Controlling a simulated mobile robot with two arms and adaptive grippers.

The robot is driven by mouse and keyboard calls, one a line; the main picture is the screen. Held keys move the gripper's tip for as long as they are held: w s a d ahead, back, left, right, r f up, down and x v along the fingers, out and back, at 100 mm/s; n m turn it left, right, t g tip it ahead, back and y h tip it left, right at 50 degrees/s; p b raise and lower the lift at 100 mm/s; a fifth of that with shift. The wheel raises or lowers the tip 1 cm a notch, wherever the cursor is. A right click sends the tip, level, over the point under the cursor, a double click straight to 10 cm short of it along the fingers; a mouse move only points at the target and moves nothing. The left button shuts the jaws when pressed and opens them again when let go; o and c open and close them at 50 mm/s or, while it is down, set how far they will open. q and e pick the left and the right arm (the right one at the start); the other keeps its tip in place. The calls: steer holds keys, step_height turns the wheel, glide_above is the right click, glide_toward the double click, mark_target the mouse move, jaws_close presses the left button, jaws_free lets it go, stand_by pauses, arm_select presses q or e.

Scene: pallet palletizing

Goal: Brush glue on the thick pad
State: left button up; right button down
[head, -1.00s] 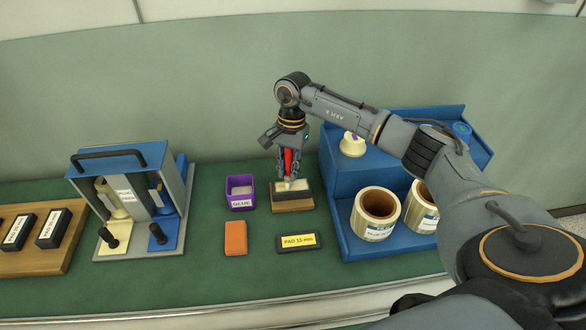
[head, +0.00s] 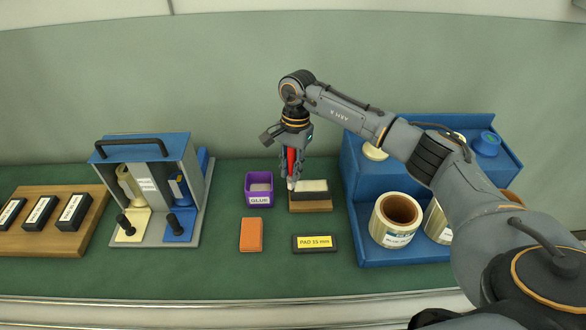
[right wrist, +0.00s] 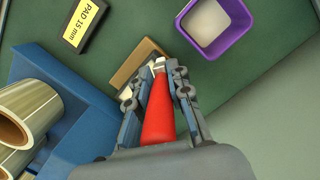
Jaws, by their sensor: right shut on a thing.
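My right gripper (head: 291,178) points down and is shut on the red-handled brush (head: 291,161), which also shows in the right wrist view (right wrist: 158,115). Its pale bristle end is at the left end of a dark pad with a whitish top (head: 315,186), on a wooden block (head: 311,208). I cannot tell whether the bristles touch it. The purple glue tub (head: 258,203), with pale content, stands just left of the block; it is at the top in the right wrist view (right wrist: 246,30). My left gripper is not in view.
A yellow-labelled pad (head: 315,244) and an orange block (head: 251,235) lie in front. A blue stand (head: 405,256) with tape rolls (head: 396,219) is close on the right. A grey-blue tool rack (head: 165,200) and a wooden tray of dark pads (head: 65,237) stand left.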

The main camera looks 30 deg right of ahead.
steer(key=shift+r+p, duration=1.6)
steer(key=shift+r, duration=1.9)
